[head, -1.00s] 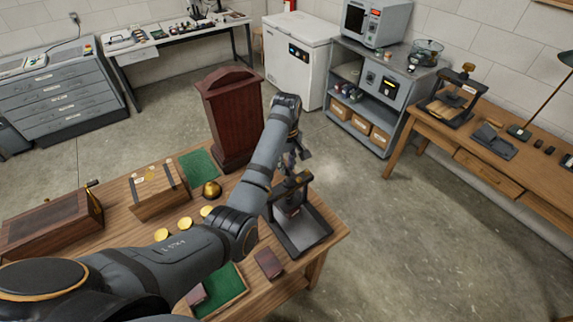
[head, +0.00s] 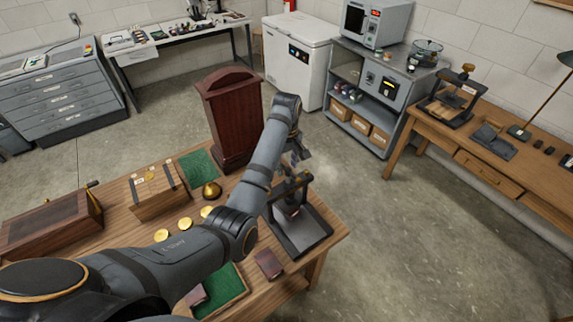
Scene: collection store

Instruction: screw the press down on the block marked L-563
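A dark press (head: 306,232) with a flat base, upright frame and a crossbar stands at the right end of the near wooden table. My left arm hides its left side. Something small and reddish lies between its base and crossbar, but I cannot make out what it is. A second dark press (head: 452,104) with a brass-coloured knob stands on the wooden desk at the right, with a pale item in it. No marking L-563 is legible on either. My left gripper (head: 301,155) is just above and behind the near press's top; its fingers are small and partly hidden. My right gripper is out of view.
A tall dark-red wooden case (head: 231,118) stands close to the left of my forearm. A brass bell (head: 211,190), several gold discs, a strapped box (head: 158,190) and a green-lined tray (head: 226,290) share the table. A small dark-red block (head: 268,264) lies in front of the press.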

